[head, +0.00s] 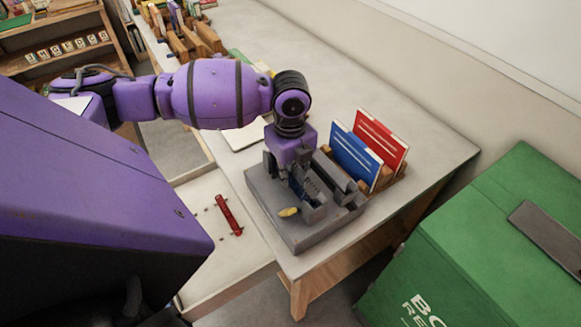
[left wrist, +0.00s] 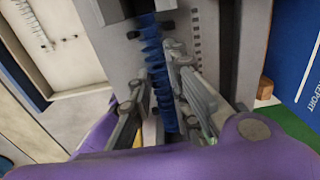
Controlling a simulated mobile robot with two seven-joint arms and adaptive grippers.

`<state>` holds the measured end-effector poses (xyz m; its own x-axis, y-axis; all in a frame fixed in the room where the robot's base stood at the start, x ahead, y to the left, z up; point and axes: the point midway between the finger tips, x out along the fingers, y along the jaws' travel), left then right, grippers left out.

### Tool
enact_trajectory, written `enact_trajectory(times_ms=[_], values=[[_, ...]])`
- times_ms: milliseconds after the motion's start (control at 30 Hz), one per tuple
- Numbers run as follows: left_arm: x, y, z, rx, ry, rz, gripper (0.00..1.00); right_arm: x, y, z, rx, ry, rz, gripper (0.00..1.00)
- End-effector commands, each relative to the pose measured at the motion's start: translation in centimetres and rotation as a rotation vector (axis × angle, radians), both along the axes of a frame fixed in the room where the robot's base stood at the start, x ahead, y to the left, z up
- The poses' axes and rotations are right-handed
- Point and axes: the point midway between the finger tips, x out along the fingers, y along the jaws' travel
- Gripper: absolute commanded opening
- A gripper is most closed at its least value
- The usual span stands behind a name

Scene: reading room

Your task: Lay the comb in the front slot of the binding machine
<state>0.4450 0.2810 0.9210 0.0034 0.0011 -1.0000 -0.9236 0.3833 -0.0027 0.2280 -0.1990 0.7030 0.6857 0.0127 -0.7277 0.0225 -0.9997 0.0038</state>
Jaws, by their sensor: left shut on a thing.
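My left gripper (head: 300,183) reaches down over the grey binding machine (head: 283,230) at the table's near end. In the left wrist view the gripper (left wrist: 160,88) is shut on a dark blue comb (left wrist: 153,50), a long strip with curled teeth. The comb runs lengthwise along the machine (left wrist: 207,45), close over its top. I cannot tell whether it touches the slot floor. The fingers hide part of it. A yellow-tipped lever (head: 289,212) sticks out at the machine's front. My right gripper is not in view.
A blue booklet (head: 353,158) and a red booklet (head: 380,140) stand in a wooden holder just behind the machine. A red strip (head: 229,215) lies on a pale tray at left. A green bin (head: 480,240) stands at right. The table (head: 415,148) behind is partly clear.

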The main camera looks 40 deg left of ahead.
Motion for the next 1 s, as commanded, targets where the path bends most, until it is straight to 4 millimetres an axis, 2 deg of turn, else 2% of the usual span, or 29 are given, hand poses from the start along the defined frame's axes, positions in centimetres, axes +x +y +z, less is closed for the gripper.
enact_trajectory(times_ms=[600, 1000], values=[[0.0, 0.0, -1.3, -0.001, 0.000, 0.000, 0.03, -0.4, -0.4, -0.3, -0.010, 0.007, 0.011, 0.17], [0.0, 0.0, -1.4, 0.000, 0.000, 0.000, 0.03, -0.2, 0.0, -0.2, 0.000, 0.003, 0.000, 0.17]])
